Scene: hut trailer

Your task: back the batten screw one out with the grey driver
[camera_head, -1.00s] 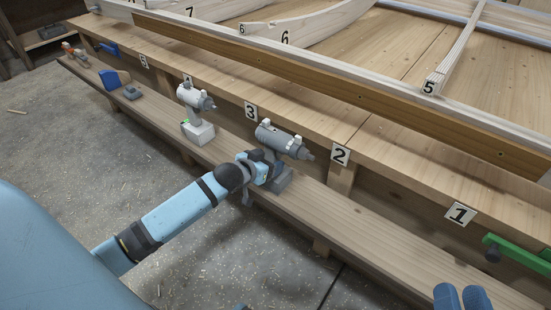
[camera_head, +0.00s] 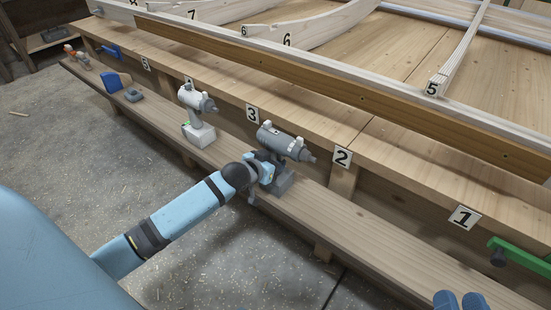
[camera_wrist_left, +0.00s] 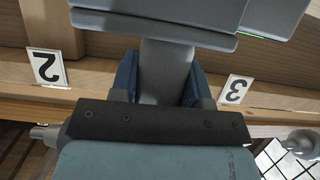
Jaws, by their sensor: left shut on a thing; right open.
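The grey driver (camera_head: 284,142) stands upright on the lower shelf below the bench edge, its nose pointing right. My left gripper (camera_head: 266,168) is shut on its handle. In the left wrist view, the driver's grey handle (camera_wrist_left: 165,72) sits between the blue fingers of my left gripper (camera_wrist_left: 166,85), with its base above and its nose at the lower left. The brown batten (camera_head: 310,78) runs along the bench top with several small dark screw spots; I cannot tell which is screw one. My right gripper (camera_head: 461,299) shows only as two blue tips, apart, at the bottom edge.
A white driver with a green mark (camera_head: 197,110) stands left of the grey one. A blue item (camera_head: 111,81) and a small grey block (camera_head: 133,95) lie further left on the shelf. A green clamp (camera_head: 520,254) is at the right. White curved ribs (camera_head: 320,22) lie on the bench.

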